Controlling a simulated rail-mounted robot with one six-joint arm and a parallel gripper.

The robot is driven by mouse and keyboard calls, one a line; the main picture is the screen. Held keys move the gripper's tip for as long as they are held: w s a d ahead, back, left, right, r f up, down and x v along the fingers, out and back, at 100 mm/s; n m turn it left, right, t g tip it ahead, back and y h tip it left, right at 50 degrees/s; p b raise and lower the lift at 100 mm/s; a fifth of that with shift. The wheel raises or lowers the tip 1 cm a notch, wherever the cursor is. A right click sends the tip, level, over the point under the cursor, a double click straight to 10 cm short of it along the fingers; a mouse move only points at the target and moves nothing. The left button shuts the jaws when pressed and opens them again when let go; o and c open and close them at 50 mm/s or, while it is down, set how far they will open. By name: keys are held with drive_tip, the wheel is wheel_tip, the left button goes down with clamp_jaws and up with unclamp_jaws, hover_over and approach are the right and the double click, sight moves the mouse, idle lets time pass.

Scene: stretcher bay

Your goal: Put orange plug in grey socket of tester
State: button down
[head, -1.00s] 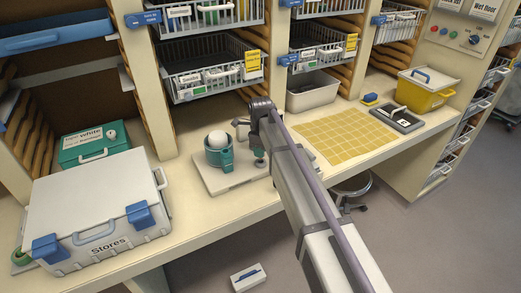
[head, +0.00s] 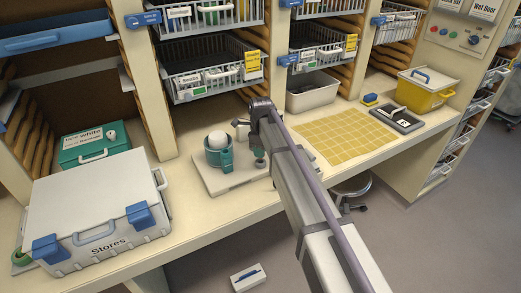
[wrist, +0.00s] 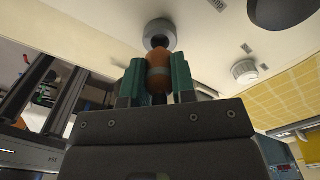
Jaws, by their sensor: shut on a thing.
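In the wrist view my gripper (wrist: 157,82) is shut on the orange plug (wrist: 158,72), which sits between its two green fingers. The plug's dark tip points at the grey socket (wrist: 152,27), a round grey ring on a pale surface. The tip overlaps the ring's dark opening; I cannot tell whether it has entered. In the head view my gripper (head: 259,159) is low over the bench, at the right of a pale board with a teal cup. The plug and socket cannot be made out there, and I cannot tell which part is the tester.
The pale board (head: 216,187) carries the teal cup (head: 216,158) with a white ball, close left of my gripper. A yellow grid mat (head: 345,135) lies to the right. A Stores case (head: 95,205) stands at left. Wire baskets (head: 210,75) hang above the bench.

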drive_tip(key=shift+f+b, duration=1.45)
drive_tip(key=c, duration=0.9)
unclamp_jaws()
drive_tip(key=shift+r, duration=0.1)
drive_tip(key=shift+o, duration=0.2)
wheel_tip(320, 180, up, 11)
drive_tip(key=p, duration=1.1)
